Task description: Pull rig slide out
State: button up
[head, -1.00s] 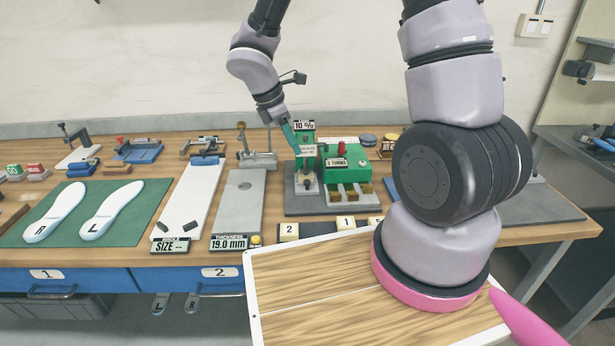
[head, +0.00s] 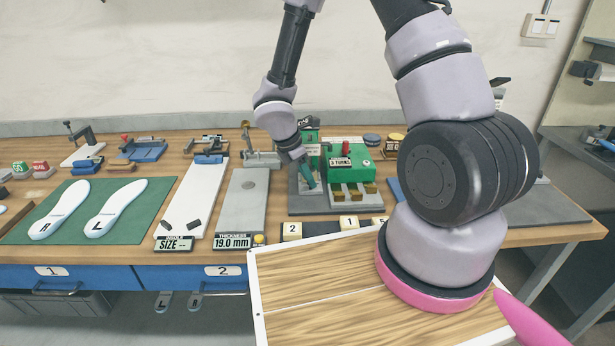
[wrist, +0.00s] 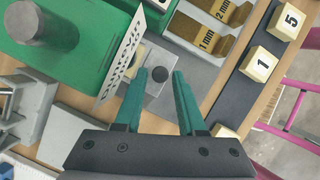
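The green rig (head: 362,158) stands on a dark grey base toward the back of the bench. A small dark round knob (wrist: 160,74) shows on the slide, beside a cream block. My gripper (head: 311,184) points down at the front left of the rig. In the wrist view my gripper (wrist: 162,73) is open, with teal fingertips on either side of the knob. I cannot tell whether they touch it.
Gold thickness blocks (wrist: 218,38) lie beside the slide. Numbered cream blocks (head: 348,222) line the bench front. A wood-patterned panel (head: 320,290) lies in front.

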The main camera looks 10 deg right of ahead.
jog(key=shift+c, duration=0.3)
grip_shut()
dwell(1.2)
